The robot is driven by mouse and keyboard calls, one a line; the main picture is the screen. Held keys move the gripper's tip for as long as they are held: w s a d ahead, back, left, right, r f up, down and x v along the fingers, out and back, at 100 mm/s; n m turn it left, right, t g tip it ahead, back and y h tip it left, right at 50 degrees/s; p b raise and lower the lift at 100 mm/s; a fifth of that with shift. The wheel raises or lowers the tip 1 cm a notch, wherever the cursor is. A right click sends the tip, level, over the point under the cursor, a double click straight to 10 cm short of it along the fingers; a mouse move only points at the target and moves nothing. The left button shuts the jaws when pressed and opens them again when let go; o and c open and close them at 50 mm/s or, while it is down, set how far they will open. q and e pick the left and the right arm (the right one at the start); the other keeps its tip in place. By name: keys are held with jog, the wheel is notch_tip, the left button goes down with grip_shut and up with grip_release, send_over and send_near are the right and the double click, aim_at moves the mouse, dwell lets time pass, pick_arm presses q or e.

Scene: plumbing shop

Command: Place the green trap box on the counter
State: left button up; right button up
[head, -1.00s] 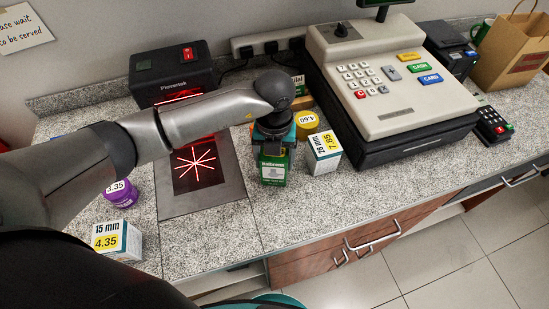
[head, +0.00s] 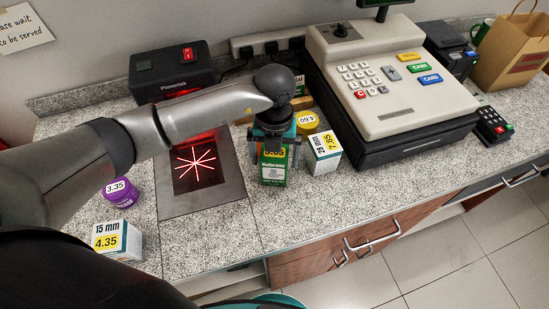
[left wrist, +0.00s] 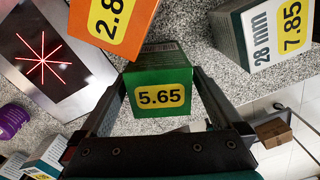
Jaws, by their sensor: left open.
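The green trap box (head: 274,174) stands upright on the counter (head: 232,232), between the scanner plate and the white and teal box. Its yellow 5.65 label shows in both views. My left gripper (head: 275,138) is open just above and around the upper part of the box. In the left wrist view the green box (left wrist: 162,75) lies between the two spread fingers. I cannot tell whether either finger touches it. My right gripper is not in view.
The scanner plate (head: 176,205) lies left. An orange box (left wrist: 120,22) is near in the left wrist view. A 15 mm box (head: 118,240) and purple tub (head: 120,192) stand left.

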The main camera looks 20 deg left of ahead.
pick_arm(q)
notch_tip(320, 180, up, 11)
jog(key=shift+f, duration=0.1)
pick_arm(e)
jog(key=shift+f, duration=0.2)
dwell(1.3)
